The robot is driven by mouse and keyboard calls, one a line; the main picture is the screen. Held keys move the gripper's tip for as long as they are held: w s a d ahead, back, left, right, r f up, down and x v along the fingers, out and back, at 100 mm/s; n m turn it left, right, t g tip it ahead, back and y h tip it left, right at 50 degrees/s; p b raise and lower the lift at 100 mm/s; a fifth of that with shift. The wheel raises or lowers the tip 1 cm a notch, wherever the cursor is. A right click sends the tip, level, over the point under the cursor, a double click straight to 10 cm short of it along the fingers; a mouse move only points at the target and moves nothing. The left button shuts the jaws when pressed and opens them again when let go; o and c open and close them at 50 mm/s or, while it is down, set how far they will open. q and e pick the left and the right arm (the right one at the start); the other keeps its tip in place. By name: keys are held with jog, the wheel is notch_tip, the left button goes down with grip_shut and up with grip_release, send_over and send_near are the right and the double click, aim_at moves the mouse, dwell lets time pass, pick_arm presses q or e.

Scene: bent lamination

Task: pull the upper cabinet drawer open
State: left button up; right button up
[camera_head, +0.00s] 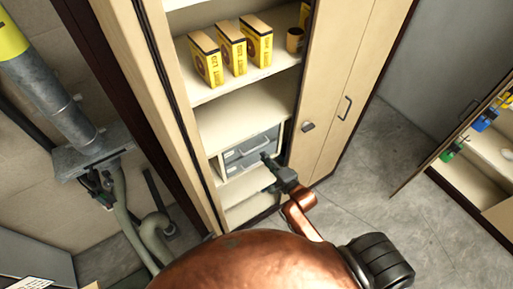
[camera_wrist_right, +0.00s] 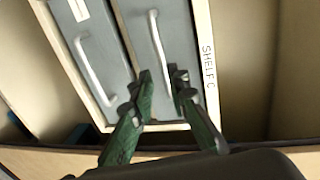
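The upper drawer (camera_head: 254,143) is a grey front in a pale frame low in the open cabinet, and looks shut. In the right wrist view the drawer (camera_wrist_right: 180,40) nearest the "SHELF C" label carries a pale bar handle (camera_wrist_right: 158,45). My right gripper (camera_head: 268,162) is in front of the drawers. In the wrist view its two green fingers (camera_wrist_right: 162,88) are apart, one on each side of the handle's lower end. I cannot tell whether they touch it. The lower drawer (camera_wrist_right: 92,55) with its own handle lies beside it. My left gripper is out of view.
Yellow boxes (camera_head: 231,48) and a brown cup (camera_head: 294,39) stand on the shelf above. A closed cabinet door (camera_head: 345,100) is to the right. Pipes (camera_head: 62,110) are at the left. Grey floor (camera_head: 375,180) is clear toward another open cabinet (camera_head: 490,150) at right.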

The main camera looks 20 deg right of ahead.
aim_at(256, 148)
jog(key=x, duration=0.7)
jog(key=shift+w+r+p, duration=0.2)
jog(key=shift+w+p, duration=0.1)
jog(key=shift+w, duration=0.1)
grip_shut()
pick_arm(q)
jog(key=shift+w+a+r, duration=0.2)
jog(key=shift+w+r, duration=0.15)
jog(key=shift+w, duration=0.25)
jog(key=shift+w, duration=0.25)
